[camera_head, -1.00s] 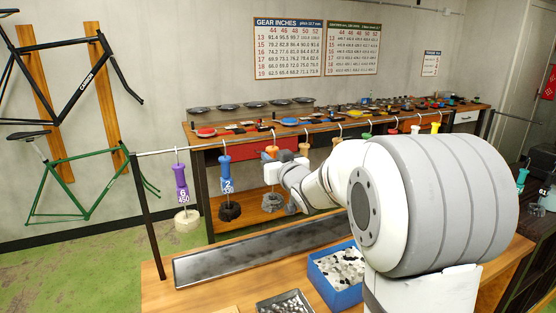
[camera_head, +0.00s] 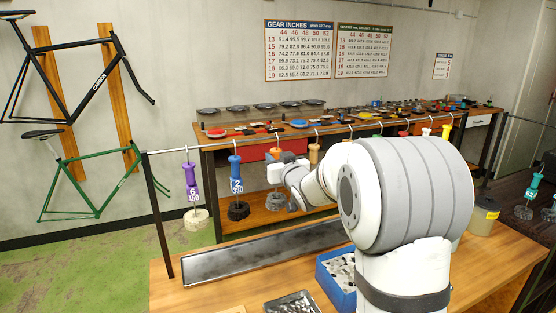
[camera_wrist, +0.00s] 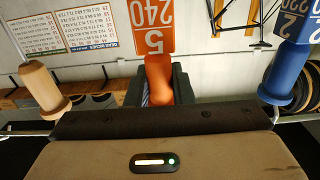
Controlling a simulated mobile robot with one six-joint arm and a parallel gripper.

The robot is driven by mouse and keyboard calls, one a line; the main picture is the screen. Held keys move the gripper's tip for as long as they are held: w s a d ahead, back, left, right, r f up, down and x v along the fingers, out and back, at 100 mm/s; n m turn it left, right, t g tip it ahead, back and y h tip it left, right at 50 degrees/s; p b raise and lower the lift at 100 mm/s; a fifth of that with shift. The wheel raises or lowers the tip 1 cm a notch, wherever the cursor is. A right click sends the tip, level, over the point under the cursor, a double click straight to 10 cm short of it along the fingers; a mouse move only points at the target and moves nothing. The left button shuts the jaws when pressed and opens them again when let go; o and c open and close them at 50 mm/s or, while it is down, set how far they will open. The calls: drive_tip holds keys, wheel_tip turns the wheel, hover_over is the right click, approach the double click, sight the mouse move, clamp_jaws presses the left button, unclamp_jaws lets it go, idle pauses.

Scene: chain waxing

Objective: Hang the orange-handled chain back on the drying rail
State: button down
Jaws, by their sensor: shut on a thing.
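The orange handle (camera_head: 274,152) hangs upright at the rail, between the blue and the tan handles. A grey, coiled chain (camera_head: 275,202) is below it. The drying rail (camera_head: 213,147) crosses the view. The hook's top is close to the rail; I cannot tell whether it rests over it. My gripper (camera_head: 279,171) is shut on the orange handle. In the wrist view, the orange handle (camera_wrist: 187,90) sits between the dark fingers of my gripper (camera_wrist: 160,92), with its orange tag reading 5 and 240.
The blue handle (camera_head: 236,172) and purple handle (camera_head: 190,180) hang to the left, and the tan handle (camera_head: 314,154) is close on the right. Below are a long metal tray (camera_head: 260,254) and a blue bin (camera_head: 336,290). A workbench (camera_head: 225,140) stands behind.

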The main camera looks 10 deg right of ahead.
idle(0.3)
drive_tip(key=c, duration=0.9)
unclamp_jaws()
drive_tip(key=shift+s+d+b, duration=0.35)
drive_tip(key=shift+s, duration=1.45)
drive_tip(key=shift+s+d+b, duration=0.4)
drive_tip(key=shift+s, duration=1.45)
drive_tip(key=shift+s+d+b, duration=0.35)
drive_tip(key=shift+s, duration=1.45)
